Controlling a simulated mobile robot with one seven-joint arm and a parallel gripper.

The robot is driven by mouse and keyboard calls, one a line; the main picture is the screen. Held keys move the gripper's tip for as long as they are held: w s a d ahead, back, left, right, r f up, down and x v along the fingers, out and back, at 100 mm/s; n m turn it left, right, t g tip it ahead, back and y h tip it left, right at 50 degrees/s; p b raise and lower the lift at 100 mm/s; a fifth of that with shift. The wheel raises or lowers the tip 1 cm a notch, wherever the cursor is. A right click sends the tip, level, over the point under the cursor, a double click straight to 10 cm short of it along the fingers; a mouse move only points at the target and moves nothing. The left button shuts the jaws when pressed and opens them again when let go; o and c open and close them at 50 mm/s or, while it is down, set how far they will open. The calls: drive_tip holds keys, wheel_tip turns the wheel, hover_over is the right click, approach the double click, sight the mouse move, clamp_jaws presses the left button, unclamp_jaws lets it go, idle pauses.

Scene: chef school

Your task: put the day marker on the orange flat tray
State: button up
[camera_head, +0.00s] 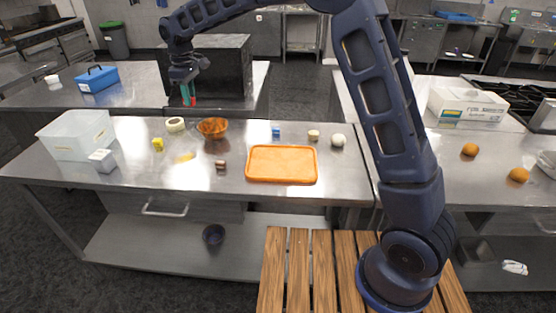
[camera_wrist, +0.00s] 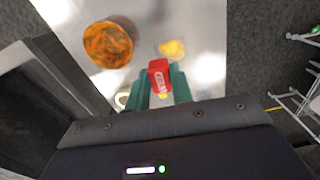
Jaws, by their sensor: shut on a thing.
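The day marker appears to be the small red thing with white lettering (camera_wrist: 160,76) between my green fingertips. It also shows as a red spot in the head view (camera_head: 193,101). My gripper (camera_head: 188,95) is shut on it and holds it up in the air, near the far edge of the steel table, above and left of the brown bowl. The fingers also show in the wrist view (camera_wrist: 161,88). The orange flat tray (camera_head: 282,176) lies empty on the table, to the right of and nearer than my gripper.
A brown bowl (camera_head: 212,128), a pale ring-shaped thing (camera_head: 175,125) and a yellow item (camera_head: 185,157) lie left of the tray. A small brown item (camera_head: 221,165) sits close to its left side. A clear bin (camera_head: 78,136) stands far left. A black box (camera_head: 222,68) stands behind my gripper.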

drive_tip(key=w+d+r, duration=0.1)
drive_tip(key=d, duration=1.5)
drive_tip(key=n, duration=0.1)
hover_over(283, 161)
drive_tip(key=f, duration=0.1)
wheel_tip(283, 161, down, 20)
drive_tip(key=shift+s+d+f, duration=0.1)
drive_tip(key=shift+s, duration=0.05)
drive_tip(key=shift+f, duration=0.15)
drive_tip(key=o, duration=0.9)
drive_tip(key=shift+o, duration=0.2)
